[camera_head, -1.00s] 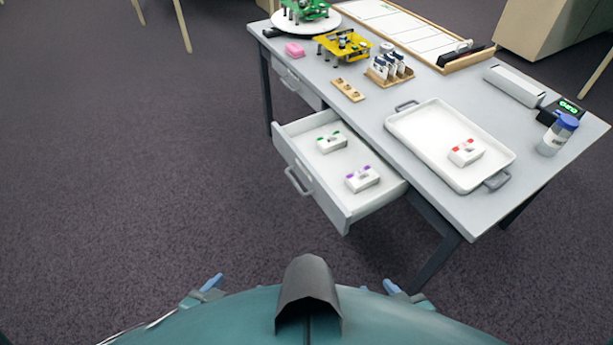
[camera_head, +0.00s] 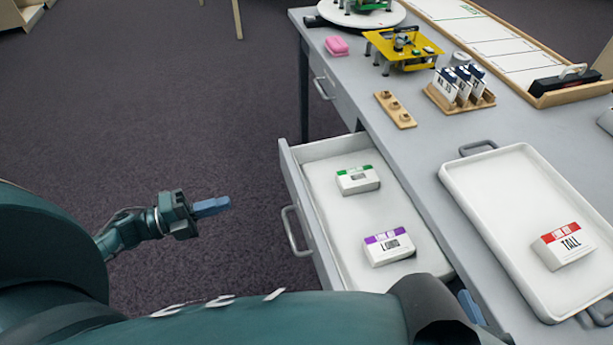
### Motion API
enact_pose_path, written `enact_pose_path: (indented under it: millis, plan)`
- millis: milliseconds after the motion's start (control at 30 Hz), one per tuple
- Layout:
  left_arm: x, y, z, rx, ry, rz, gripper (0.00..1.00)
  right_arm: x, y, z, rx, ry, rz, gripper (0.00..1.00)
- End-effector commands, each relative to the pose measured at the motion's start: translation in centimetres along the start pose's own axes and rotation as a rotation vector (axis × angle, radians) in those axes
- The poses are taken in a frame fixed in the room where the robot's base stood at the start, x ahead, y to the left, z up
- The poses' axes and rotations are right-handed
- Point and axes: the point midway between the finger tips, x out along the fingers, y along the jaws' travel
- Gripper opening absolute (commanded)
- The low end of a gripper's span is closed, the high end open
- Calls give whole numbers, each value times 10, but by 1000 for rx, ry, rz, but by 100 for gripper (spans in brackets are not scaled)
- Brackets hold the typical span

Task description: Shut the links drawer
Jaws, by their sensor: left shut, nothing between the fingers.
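A drawer (camera_head: 311,215) stands pulled open from the table, its grey front facing left with a bar handle (camera_head: 294,231). No name can be read on it. Inside lie a green-labelled box (camera_head: 358,181) and a purple-labelled box (camera_head: 389,248). My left gripper (camera_head: 228,204) is shut and empty, left of the drawer handle and apart from it, with blue fingertips pointing toward it. A blue fingertip of my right gripper (camera_head: 470,307) shows by the table's near edge, mostly hidden behind my body, so its opening cannot be told.
A second drawer (camera_head: 340,95) farther along the table is closed. On the table (camera_head: 421,155) are a white tray (camera_head: 500,215) with a red-labelled box (camera_head: 563,246), a card holder (camera_head: 460,97), a wooden strip (camera_head: 395,110) and a yellow stand (camera_head: 403,50). Floor left of the drawer is clear.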

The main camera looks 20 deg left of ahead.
Motion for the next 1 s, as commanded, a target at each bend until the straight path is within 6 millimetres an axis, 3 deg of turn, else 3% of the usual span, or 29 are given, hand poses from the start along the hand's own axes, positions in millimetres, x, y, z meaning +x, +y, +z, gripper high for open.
enact_pose_path:
  millis: [133,267,700,1000]
  plan:
    - [-5,3,2,46,44,8,0,0,0,2,3,9,-1,36]
    - [9,0,2,48,47,4,0,0,0,0,3,8,-1,36]
    - [99,0,-2,45,44,2,0,1,-1,0,5,1,-3,36]
    - [131,2,-4,43,43,5,0,1,-1,0,6,-1,-4,36]
